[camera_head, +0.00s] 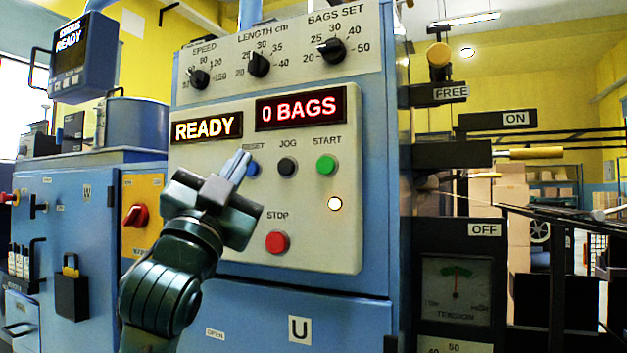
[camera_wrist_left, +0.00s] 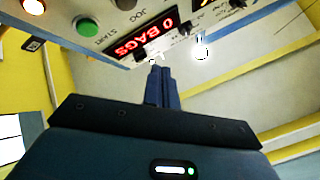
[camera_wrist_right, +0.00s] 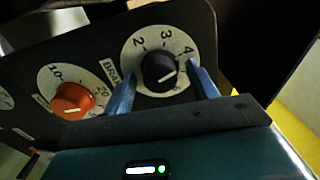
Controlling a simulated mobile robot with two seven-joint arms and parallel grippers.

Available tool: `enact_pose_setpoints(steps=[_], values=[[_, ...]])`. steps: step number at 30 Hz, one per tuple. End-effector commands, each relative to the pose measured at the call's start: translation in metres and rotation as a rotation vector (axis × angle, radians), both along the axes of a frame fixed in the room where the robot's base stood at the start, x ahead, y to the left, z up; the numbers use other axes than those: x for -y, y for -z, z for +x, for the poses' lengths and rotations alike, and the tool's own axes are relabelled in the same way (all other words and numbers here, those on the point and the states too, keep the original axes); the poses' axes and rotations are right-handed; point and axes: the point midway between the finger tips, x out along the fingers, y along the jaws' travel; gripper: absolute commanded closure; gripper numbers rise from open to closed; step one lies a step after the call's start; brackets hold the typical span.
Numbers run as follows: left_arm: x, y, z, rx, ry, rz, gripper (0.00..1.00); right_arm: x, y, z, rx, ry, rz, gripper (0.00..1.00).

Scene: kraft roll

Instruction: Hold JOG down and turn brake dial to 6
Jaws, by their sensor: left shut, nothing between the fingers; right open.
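The black JOG button (camera_head: 287,166) sits between the blue RESET button (camera_head: 253,168) and the green START button (camera_head: 326,165) on the panel. It looks unpressed. My left gripper (camera_head: 243,156) is shut and empty, its tips in front of the panel close to RESET, left of JOG. In the left wrist view its shut fingers (camera_wrist_left: 160,85) point toward the red display. The black brake dial (camera_wrist_right: 158,68) shows in the right wrist view, its white mark toward the lower right; the number there is unclear. My right gripper (camera_wrist_right: 164,88) is open, fingers on either side of the dial.
A red STOP button (camera_head: 277,242) lies below JOG. The displays read READY (camera_head: 206,127) and 0 BAGS (camera_head: 301,108). An orange knob (camera_wrist_right: 73,101) stands left of the brake dial, near my right gripper's left finger. A tension gauge (camera_head: 455,290) is at the lower right.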

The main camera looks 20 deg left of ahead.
Motion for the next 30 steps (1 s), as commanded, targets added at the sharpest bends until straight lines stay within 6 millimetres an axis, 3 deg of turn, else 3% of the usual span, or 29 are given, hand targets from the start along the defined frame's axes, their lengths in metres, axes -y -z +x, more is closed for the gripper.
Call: enact_pose_setpoints(steps=[18, 30], values=[[0.0, 0.0, 0.073, -0.001, 0.001, -0.002, 1.0, 0.0, 0.0, 0.0, 0.0, 0.0, 0.0, 0.42], [0.001, 0.0, 0.087, 0.0, 0.002, 0.0, 1.0, 0.0, 0.0, 0.0, 0.0, 0.0, 0.0, 0.42]])
